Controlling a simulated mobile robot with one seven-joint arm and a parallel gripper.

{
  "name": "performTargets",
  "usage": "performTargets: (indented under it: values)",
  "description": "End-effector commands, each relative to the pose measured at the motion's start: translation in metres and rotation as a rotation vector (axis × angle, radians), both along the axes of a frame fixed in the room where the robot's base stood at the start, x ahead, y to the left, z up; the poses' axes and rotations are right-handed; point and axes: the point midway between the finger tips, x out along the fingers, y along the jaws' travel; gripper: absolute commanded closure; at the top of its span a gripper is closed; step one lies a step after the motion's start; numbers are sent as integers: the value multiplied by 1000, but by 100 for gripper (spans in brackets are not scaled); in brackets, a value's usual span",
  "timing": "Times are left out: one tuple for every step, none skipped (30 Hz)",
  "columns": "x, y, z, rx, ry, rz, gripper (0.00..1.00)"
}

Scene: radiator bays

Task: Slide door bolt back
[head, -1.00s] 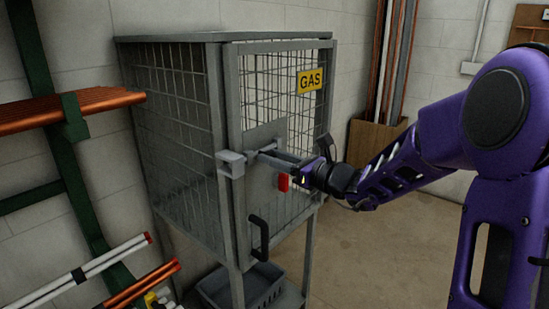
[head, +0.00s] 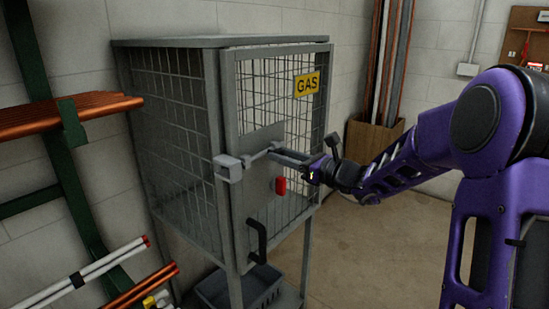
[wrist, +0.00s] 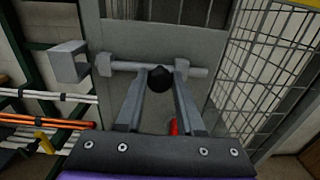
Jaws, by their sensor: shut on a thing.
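The door bolt is a grey horizontal bar (wrist: 127,66) on the plate of the cage door, running through two guide brackets (wrist: 103,65). Its black round knob (wrist: 160,79) sits between the fingers of my gripper (wrist: 161,82), which is shut on it. In the head view the gripper (head: 277,155) reaches the bolt (head: 259,153) from the right. The square grey keeper (wrist: 70,62) is on the frame to the left, also in the head view (head: 228,167). In the wrist view I see no bar across the narrow gap between keeper and left guide.
A red tag or lock (head: 280,186) hangs on the door below my fingers. A black pull handle (head: 257,241) is lower down. The yellow GAS sign (head: 307,84) is above. A rack with copper pipes (head: 72,111) stands at left. Open floor (head: 370,250) lies at right.

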Motion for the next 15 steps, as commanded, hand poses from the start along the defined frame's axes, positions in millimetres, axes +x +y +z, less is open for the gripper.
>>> performTargets:
  values:
    - [3, -3, 1, 1, -1, -2, 100]
    - [4, -4, 0, 0, 0, -2, 100]
    - [5, -4, 0, -1, -1, -2, 100]
    - [5, -5, 0, -1, -1, -3, 100]
    - [5, -5, 0, -1, -1, -3, 100]
    - [5, -5, 0, -1, -1, -4, 100]
    - [5, -5, 0, -1, -1, -4, 100]
    - [5, -5, 0, -1, -2, -5, 100]
    - [5, -6, 0, -1, -2, -6, 100]
    - [5, -6, 0, -1, -2, -6, 100]
    - [5, -6, 0, -1, -2, -7, 58]
    - [5, -6, 0, -1, -2, -7, 51]
    - [5, -6, 0, -1, -2, -7, 45]
    - [5, -5, 0, -1, -1, -6, 40]
    - [5, -5, 0, -1, -1, -5, 35]
